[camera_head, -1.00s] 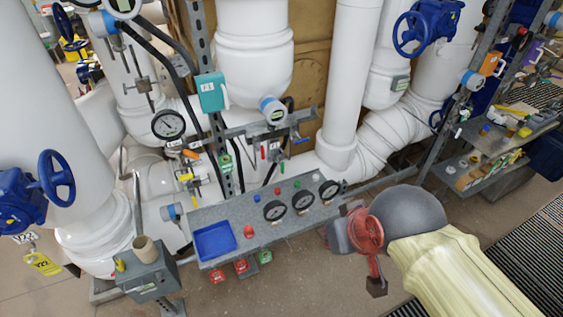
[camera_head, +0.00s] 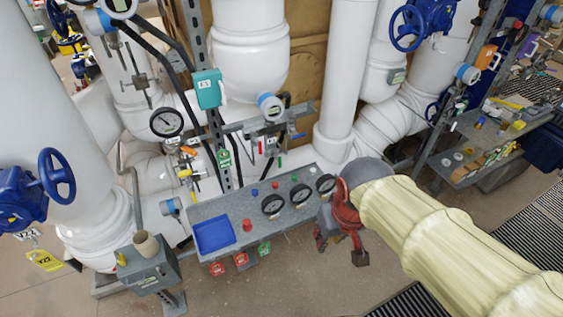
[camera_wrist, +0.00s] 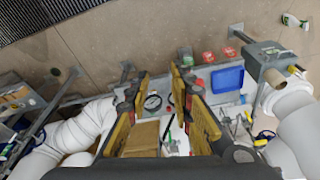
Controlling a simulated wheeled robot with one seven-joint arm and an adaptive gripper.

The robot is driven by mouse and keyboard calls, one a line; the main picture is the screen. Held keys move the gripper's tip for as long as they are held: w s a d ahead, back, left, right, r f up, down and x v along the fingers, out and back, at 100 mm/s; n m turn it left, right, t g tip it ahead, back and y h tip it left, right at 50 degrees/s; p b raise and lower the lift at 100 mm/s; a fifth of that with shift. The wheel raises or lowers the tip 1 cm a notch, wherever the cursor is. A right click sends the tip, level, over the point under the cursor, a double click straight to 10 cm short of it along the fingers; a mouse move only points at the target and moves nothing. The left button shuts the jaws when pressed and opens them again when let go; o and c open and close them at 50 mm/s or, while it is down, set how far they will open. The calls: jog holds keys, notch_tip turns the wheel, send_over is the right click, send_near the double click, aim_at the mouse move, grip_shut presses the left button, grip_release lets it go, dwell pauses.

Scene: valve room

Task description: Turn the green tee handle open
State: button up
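In the head view, a small valve manifold (camera_head: 268,127) above the grey panel carries small handles: a red one (camera_head: 260,147), a blue one (camera_head: 297,136), and a thin green one (camera_head: 280,160), too small to tell its shape or position. In the wrist view a thin green bar (camera_wrist: 168,128) shows between my fingers, farther off; I cannot tell if it is the tee handle. My gripper (camera_head: 338,245) is right of the panel, fingers pointing down, apart from the manifold. In the wrist view my gripper (camera_wrist: 160,72) has its fingers spread, with nothing held.
The grey panel (camera_head: 240,206) carries a blue tray (camera_head: 214,236), round gauges (camera_head: 273,205) and small coloured knobs. A grey box (camera_head: 148,270) with a cup stands at the left. Large white pipes (camera_head: 347,70) rise behind. A cluttered shelf (camera_head: 480,135) is at right.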

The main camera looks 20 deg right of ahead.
jog(key=shift+o, duration=0.3)
jog(key=w+d+f+g+p, duration=0.1)
jog(key=w+d+f+g, duration=0.1)
jog(key=f, duration=0.5)
jog(key=shift+w+d, duration=0.15)
jog(key=shift+w, duration=0.45)
jog(key=n+t+y+p, duration=0.3)
jog(key=t+p, duration=0.2)
jog(key=t, duration=1.2)
send_near(281, 163)
jog(key=w, duration=0.4)
jog(key=w+a, duration=0.1)
jog(key=w, duration=0.4)
jog(key=shift+a, duration=0.3)
jog(key=shift+c, duration=0.9)
